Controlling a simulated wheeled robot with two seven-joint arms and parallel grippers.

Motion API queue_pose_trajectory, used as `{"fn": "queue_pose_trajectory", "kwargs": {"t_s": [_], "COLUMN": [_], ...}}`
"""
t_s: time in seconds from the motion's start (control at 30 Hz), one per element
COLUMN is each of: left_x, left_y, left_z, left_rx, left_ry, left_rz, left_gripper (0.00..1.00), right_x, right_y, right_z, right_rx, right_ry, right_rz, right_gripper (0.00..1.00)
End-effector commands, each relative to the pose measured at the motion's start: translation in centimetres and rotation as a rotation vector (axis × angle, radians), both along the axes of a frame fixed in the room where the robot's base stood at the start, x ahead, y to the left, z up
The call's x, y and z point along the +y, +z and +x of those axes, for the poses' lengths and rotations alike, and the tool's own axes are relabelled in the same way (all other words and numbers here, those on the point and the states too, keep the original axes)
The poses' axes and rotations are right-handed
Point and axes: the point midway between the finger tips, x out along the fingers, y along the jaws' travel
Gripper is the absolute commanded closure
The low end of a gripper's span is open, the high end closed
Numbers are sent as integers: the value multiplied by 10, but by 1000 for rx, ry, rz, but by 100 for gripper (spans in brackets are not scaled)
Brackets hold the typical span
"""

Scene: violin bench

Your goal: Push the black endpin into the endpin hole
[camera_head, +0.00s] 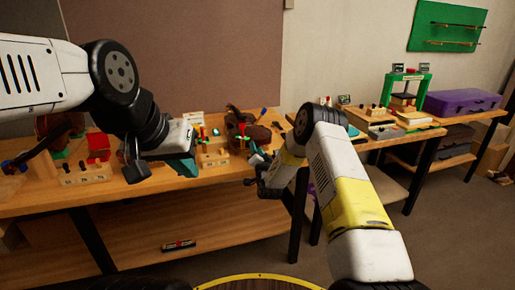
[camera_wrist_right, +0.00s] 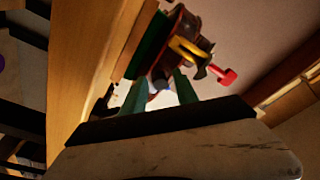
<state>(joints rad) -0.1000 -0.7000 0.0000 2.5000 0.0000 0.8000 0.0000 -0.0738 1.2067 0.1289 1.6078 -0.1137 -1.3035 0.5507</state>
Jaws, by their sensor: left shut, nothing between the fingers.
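The brown violin body (camera_head: 250,132) sits in a holder on the bench, right of centre. It also shows in the right wrist view (camera_wrist_right: 178,42), just beyond the fingertips. My right gripper (camera_head: 256,156) points at its near end from the right. Its teal fingers (camera_wrist_right: 160,88) are spread a little, with a small dark and pale bit visible between or behind them. I cannot tell whether that bit is the black endpin or whether it is gripped. The endpin hole cannot be made out. My left gripper (camera_head: 187,168) is shut and empty above the bench, left of the violin.
A red clamp handle (camera_wrist_right: 228,76) sticks out beside the violin in the right wrist view. A wooden block with pegs (camera_head: 86,174) and a red object (camera_head: 98,146) stand at left. A second table with a purple case (camera_head: 462,102) is at right.

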Motion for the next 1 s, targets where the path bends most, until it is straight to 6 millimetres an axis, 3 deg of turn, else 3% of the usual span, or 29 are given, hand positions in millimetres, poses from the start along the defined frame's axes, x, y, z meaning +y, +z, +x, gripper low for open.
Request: {"fn": "queue_pose_trajectory", "kwargs": {"t_s": [0.37,0.8,1.0], "left_x": [0,0,0], "left_y": [0,0,0], "left_z": [0,0,0], "left_rx": [0,0,0], "left_ry": [0,0,0], "left_rz": [0,0,0], "left_gripper": [100,100,100], "right_x": [-1,-14,-16], "right_y": [-1,-8,-9], "right_z": [-3,-66,-76], "right_rx": [1,2,0], "right_ry": [0,1,0], "right_rz": [0,-1,0], "right_gripper": [57,57,57]}}
